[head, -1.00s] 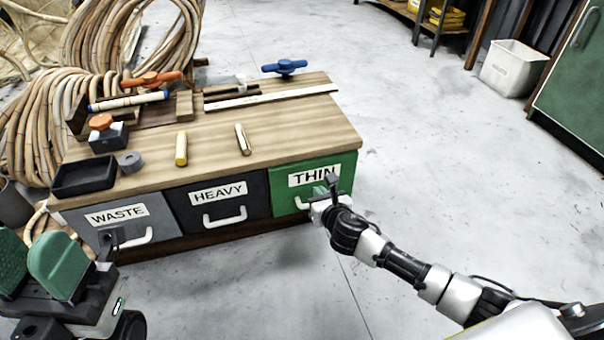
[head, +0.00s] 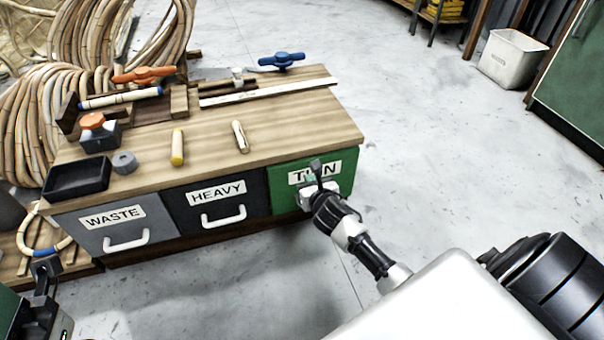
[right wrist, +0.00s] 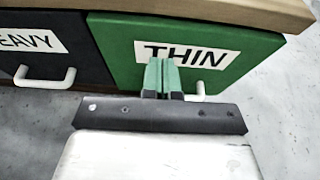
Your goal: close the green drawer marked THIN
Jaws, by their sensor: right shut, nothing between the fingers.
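The green drawer marked THIN (head: 340,172) is at the right end of the wooden bench, and its front looks about level with the HEAVY front. It fills the upper right of the right wrist view (right wrist: 115,50). My right gripper (head: 316,170) is shut and empty in front of it, over the label. In the right wrist view its green fingertips (right wrist: 162,65) overlap the label's lower edge; I cannot tell whether they touch. They hide most of the white handle (right wrist: 200,90). My left gripper (head: 8,312) shows only partly at the lower left edge.
The black HEAVY drawer (head: 245,202) and grey WASTE drawer (head: 155,213) are to the left. The bench top (head: 290,125) holds a black tray (head: 78,180), short rods and clamps. Rattan coils (head: 75,110) are at the left.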

